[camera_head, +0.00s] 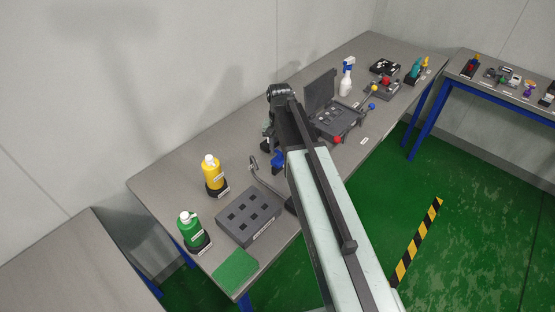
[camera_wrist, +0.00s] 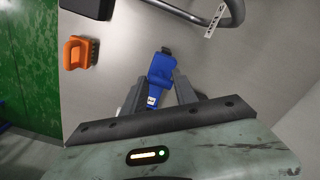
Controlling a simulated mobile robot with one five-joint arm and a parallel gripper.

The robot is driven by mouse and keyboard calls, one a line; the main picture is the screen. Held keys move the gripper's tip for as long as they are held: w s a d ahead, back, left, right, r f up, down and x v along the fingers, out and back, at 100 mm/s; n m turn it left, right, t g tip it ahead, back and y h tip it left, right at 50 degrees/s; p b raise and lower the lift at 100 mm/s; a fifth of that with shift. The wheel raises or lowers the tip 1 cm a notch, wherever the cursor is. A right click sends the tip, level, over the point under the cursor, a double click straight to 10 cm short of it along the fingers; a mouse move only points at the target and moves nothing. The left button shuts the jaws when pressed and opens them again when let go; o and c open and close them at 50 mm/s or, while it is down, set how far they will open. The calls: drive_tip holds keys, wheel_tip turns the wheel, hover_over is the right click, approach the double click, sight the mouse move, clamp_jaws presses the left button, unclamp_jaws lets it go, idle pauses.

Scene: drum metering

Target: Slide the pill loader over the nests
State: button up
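A blue piece with a small white label (camera_wrist: 160,72) lies between the two fingers of my gripper (camera_wrist: 160,82) in the wrist view. The fingers stand apart, one on each side of it. I cannot tell whether they touch it. In the head view a blue piece (camera_head: 277,158) shows on the table beside my arm, which hides most of the area there. A dark grey block with several square recesses (camera_head: 248,216) lies on the near part of the table. I cannot tell for certain which things are the pill loader and the nests.
A curved grey tube (camera_wrist: 236,12) and an orange block (camera_wrist: 77,53) are close by. A yellow bottle (camera_head: 212,174), a green bottle (camera_head: 189,227) and a green mat (camera_head: 235,271) are at the near end. An open dark case (camera_head: 335,120) and a spray bottle (camera_head: 347,78) stand farther back.

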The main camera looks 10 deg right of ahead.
drive_tip(key=shift+f, duration=0.5)
drive_tip(key=shift+r, duration=0.15)
clamp_jaws()
idle(0.9)
